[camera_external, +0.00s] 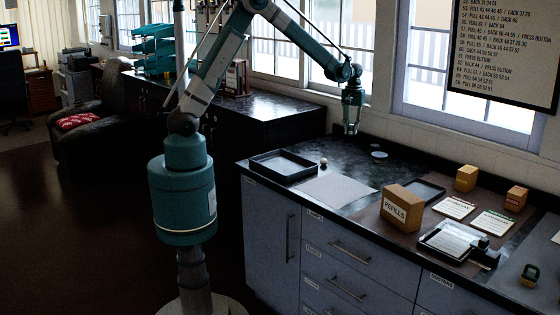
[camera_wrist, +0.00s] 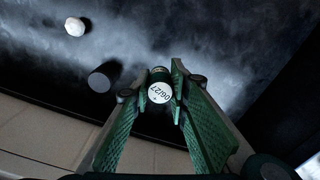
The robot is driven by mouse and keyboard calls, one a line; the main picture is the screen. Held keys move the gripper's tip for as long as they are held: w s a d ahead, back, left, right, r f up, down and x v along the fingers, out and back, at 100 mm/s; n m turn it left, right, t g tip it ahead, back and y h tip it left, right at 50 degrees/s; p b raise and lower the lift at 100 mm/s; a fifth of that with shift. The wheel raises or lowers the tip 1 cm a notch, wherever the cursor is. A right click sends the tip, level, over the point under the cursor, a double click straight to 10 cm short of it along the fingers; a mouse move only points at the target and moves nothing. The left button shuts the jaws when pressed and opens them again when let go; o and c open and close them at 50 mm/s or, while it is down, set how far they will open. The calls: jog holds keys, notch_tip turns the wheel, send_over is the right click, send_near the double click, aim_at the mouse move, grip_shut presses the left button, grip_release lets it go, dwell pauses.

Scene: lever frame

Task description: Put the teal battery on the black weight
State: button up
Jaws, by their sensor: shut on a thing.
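My gripper (camera_external: 352,128) hangs above the back part of the dark worktop, pointing down. In the wrist view, its two green fingers (camera_wrist: 157,90) are shut on the battery (camera_wrist: 159,92), a small cylinder whose pale end face reads "06/27". Its teal side hardly shows, and in the external view it is too small to make out. A short round piece with a grey top and dark side (camera_wrist: 102,78), apparently the black weight, stands on the worktop beside and apart from the held battery. A pale disc (camera_external: 379,154) in the external view may be its top.
A small pale round object (camera_wrist: 74,26) sits near the weight; it also shows in the external view (camera_external: 323,161). A black tray (camera_external: 283,166) and grey sheet (camera_external: 336,190) lie in front. A REFILLS box (camera_external: 402,207) stands to the right. Windows and wall edge the back.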

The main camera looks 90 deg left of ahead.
jog(key=w+r+n+p, duration=0.1)
jog(key=w+r, duration=0.1)
jog(key=w, duration=0.4)
jog(key=w+d+r+n, duration=0.1)
jog(key=w+r+n, duration=0.1)
jog(key=w, duration=0.4)
jog(key=shift+w+d+r+p, duration=0.25)
jog(key=shift+w+r+p, duration=0.15)
jog(key=shift+r, duration=0.45)
jog(key=shift+f, duration=0.1)
send_over(375, 145)
jog(key=shift+d+f, duration=0.1)
jog(key=shift+f, duration=2.95)
jog(key=shift+f+p, duration=0.3)
jog(key=shift+f, duration=1.55)
jog(key=shift+f, duration=0.2)
jog(key=o, duration=0.9)
